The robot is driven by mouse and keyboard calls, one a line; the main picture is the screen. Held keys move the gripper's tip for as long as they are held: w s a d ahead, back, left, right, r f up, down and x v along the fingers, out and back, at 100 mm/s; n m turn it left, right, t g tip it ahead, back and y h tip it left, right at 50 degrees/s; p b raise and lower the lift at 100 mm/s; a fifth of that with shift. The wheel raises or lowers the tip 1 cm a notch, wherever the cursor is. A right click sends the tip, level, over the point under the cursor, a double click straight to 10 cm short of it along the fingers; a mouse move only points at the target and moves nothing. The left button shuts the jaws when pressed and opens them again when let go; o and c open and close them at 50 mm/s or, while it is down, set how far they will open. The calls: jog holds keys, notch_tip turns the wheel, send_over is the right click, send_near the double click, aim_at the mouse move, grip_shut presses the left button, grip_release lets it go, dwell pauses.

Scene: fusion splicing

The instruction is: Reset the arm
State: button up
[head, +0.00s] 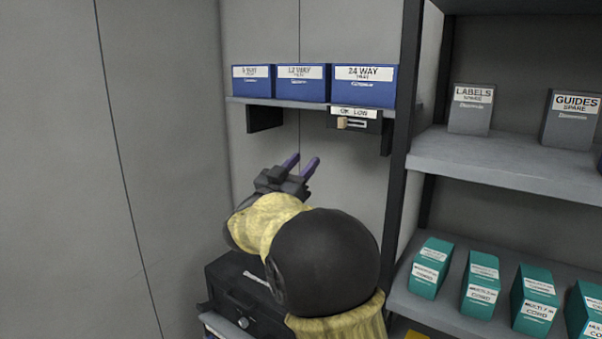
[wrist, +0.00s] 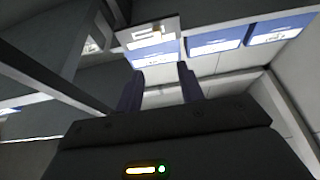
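My gripper (head: 302,164) is raised in front of the back wall, below the small wall shelf. Its two purple fingers stand apart with nothing between them. In the wrist view my gripper (wrist: 160,82) also shows its fingers spread and empty. The fingertips point toward the small slider box labelled "OK LOW" (head: 368,124) under the shelf, and a gap shows between them in the head view. My yellow and black arm hides part of the lower middle of the head view.
Blue boxes, among them "24 WAY" (head: 364,86), stand on the wall shelf (head: 280,103). A dark case (head: 236,292) lies low behind my arm. A rack at right has a dark post (head: 402,130), grey boxes (head: 471,108) and teal boxes (head: 481,285). The left wall is bare.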

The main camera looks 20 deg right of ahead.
dwell(0.4)
jog(key=s+a+f+n+y, duration=0.2)
jog(key=a+f+n+y, duration=0.25)
jog(key=f+y, duration=0.45)
jog(key=s+a+f+n+y, duration=0.25)
jog(key=f+n+y, duration=0.35)
jog(key=f, duration=0.5)
jog(key=s+f+g+y, duration=0.1)
jog(key=s+f+g, duration=0.4)
jog(key=s, duration=0.7)
jog(key=s+f+g+y, duration=0.1)
jog(key=s+f+g, duration=0.5)
jog(key=s+f, duration=0.4)
jog(key=shift+s+d+f+y, duration=0.15)
jog(key=shift+s+y, duration=0.25)
jog(key=shift+s, duration=0.65)
